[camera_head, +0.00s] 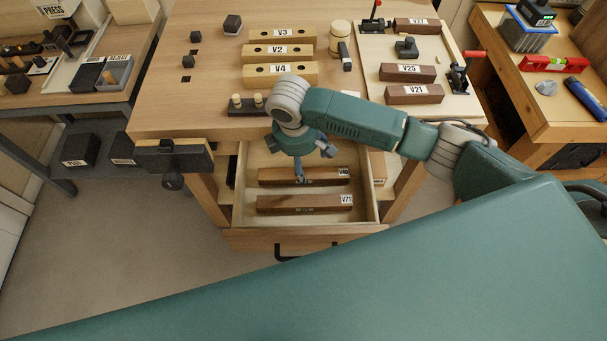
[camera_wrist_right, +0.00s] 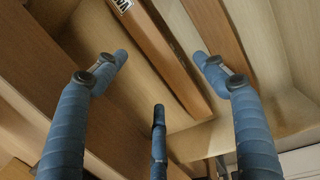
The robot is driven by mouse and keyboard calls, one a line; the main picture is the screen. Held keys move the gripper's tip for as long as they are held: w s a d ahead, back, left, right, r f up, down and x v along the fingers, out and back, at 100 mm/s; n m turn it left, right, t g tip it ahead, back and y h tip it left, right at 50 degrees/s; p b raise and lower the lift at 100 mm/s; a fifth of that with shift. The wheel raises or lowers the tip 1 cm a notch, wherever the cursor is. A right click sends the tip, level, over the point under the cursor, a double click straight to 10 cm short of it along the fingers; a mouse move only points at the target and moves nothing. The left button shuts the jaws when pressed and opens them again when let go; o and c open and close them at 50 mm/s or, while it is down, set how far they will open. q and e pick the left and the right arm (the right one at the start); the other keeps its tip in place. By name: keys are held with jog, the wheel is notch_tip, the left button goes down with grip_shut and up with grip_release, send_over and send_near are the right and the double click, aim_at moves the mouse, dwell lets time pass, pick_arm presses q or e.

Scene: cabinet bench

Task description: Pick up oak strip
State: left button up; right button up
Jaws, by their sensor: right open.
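Two brown wooden strips lie in the open drawer (camera_head: 369,209): the one labelled V40 (camera_head: 325,176) and, nearer the front, the one labelled V71 (camera_head: 300,204). I cannot tell by name which strip is the oak one. My right gripper (camera_head: 302,165) reaches down into the drawer above the V40 strip, hiding part of it. In the right wrist view its blue fingers (camera_wrist_right: 160,75) are spread, with a brown strip (camera_wrist_right: 165,55) passing between them. No grip on it shows. A second strip (camera_wrist_right: 212,30) lies beside it. My left gripper is not in view.
Pale strips V3 (camera_head: 283,36), V2 (camera_head: 278,52) and V4 (camera_head: 281,74) lie on the bench top behind the drawer. A board (camera_head: 436,113) at the right holds darker strips V25 (camera_head: 407,73) and V21 (camera_head: 414,94). The drawer walls stand close around my right gripper.

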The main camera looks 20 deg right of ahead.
aim_at(304, 171)
jog(key=shift+w+f, duration=0.15)
jog(key=shift+f, duration=0.85)
jog(key=shift+w+f, duration=0.2)
jog(key=shift+f, duration=0.85)
jog(key=shift+w+f, duration=0.15)
jog(key=shift+f, duration=0.85)
jog(key=c, duration=1.5)
